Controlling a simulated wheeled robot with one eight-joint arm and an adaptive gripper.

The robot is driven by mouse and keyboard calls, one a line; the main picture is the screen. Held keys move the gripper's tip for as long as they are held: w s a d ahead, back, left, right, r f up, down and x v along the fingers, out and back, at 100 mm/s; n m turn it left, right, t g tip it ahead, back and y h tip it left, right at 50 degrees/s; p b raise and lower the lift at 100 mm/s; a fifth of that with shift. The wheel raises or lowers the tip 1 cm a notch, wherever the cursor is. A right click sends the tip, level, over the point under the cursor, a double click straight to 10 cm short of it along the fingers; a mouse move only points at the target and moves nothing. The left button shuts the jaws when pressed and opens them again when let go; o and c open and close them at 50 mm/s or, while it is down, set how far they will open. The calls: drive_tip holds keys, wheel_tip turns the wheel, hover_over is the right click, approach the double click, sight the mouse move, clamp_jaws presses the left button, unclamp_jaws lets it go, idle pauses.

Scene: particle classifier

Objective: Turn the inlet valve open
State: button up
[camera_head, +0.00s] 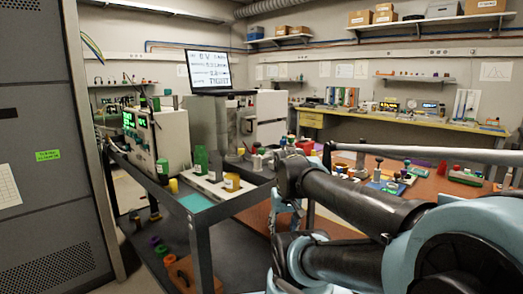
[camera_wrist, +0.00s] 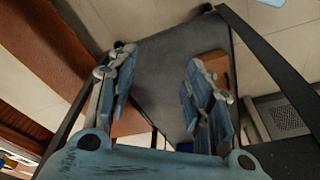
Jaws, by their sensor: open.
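A boxy instrument (camera_head: 158,137) with green lit displays stands on the cart at the left in the head view. Small green fittings show on and beside it, but I cannot tell which part is the inlet valve. My gripper (camera_wrist: 160,92) is open and empty in the wrist view, its two blue fingers well apart. It points down toward a dark grey shelf surface (camera_wrist: 170,70) and appears apart from it. No valve shows in the wrist view. In the head view my arm covers the lower right, and the fingertips are hard to make out.
The dark-framed cart (camera_head: 203,245) carries a green bottle (camera_head: 201,160) and a yellow cup (camera_head: 173,186). A wooden block (camera_head: 183,273) sits on its lower shelf. A brown-topped table (camera_head: 440,190) with small parts is at right. A grey cabinet (camera_head: 45,130) bounds the left.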

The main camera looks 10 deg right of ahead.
drive_tip(key=w+r+m, duration=0.3)
drive_tip(key=w+r, duration=0.8)
drive_tip(key=r, duration=0.3)
wheel_tip(320, 180, up, 18)
drive_tip(key=m+g, duration=0.2)
drive_tip(key=m, duration=0.7)
hover_over(262, 152)
drive_tip(key=w, duration=0.2)
drive_tip(key=f, duration=1.7)
drive_tip(key=shift+s+f, duration=0.1)
drive_tip(key=shift+s, duration=0.1)
drive_tip(key=shift+c, duration=0.2)
drive_tip(key=c, duration=1)
